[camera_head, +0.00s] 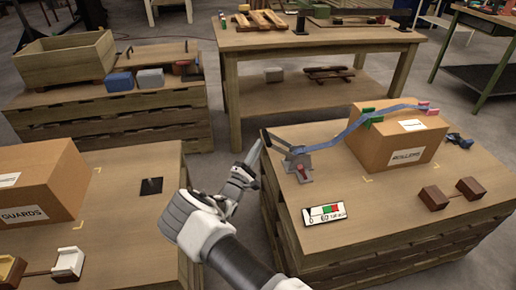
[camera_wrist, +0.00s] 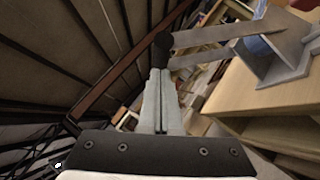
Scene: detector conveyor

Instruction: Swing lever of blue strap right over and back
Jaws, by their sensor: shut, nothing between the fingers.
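The blue strap (camera_head: 355,124) runs up over a cardboard box (camera_head: 395,150) on the right-hand wooden stand. Its left end meets a grey ratchet (camera_head: 299,165), which also shows in the wrist view (camera_wrist: 285,70). The ratchet's lever (camera_head: 283,144) points left, its dark grip end at the stand's left edge. In the wrist view the lever's two grey arms (camera_wrist: 225,34) reach left to the black grip (camera_wrist: 161,48). My gripper (camera_head: 260,142) is shut and empty, its fingertips (camera_wrist: 160,72) right by the grip. I cannot tell whether they touch.
A gauge card (camera_head: 325,214) lies in front of the ratchet. Two brown blocks (camera_head: 434,198) sit at the stand's front right. Another stand with a box (camera_head: 38,180) is at left. A gap separates the two stands. A workbench (camera_head: 310,39) stands behind.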

